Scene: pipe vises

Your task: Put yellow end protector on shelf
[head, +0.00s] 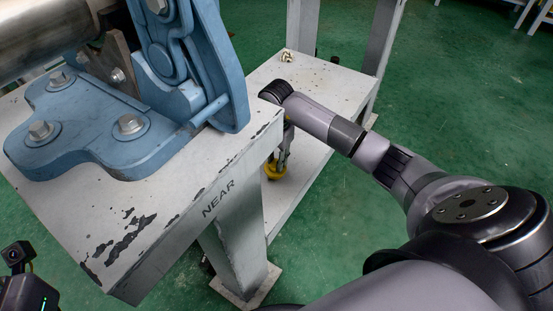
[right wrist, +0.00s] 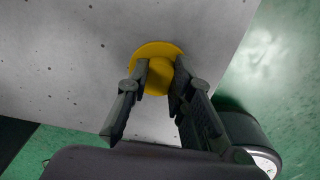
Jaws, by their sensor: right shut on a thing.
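The yellow end protector (head: 273,170) is a flanged cap seen low beside the bench in the head view, partly hidden by my gripper. My right gripper (head: 282,158) points down and is shut on it. In the right wrist view, the fingers of my right gripper (right wrist: 160,85) pinch the narrower part of the yellow end protector (right wrist: 157,50). Its wide flange faces a pale grey shelf surface (right wrist: 70,60). I cannot tell whether it touches the shelf. The lower shelf (head: 308,168) shows under the bench top in the head view. My left gripper's fingers are not seen.
A blue pipe vise (head: 95,135) holding a metal pipe (head: 40,35) is bolted to the near bench top (head: 150,225), marked NEAR. A small pale fitting (head: 287,56) lies on the far top. A bench leg (head: 233,250) stands close left of my right gripper. Green floor is open at right.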

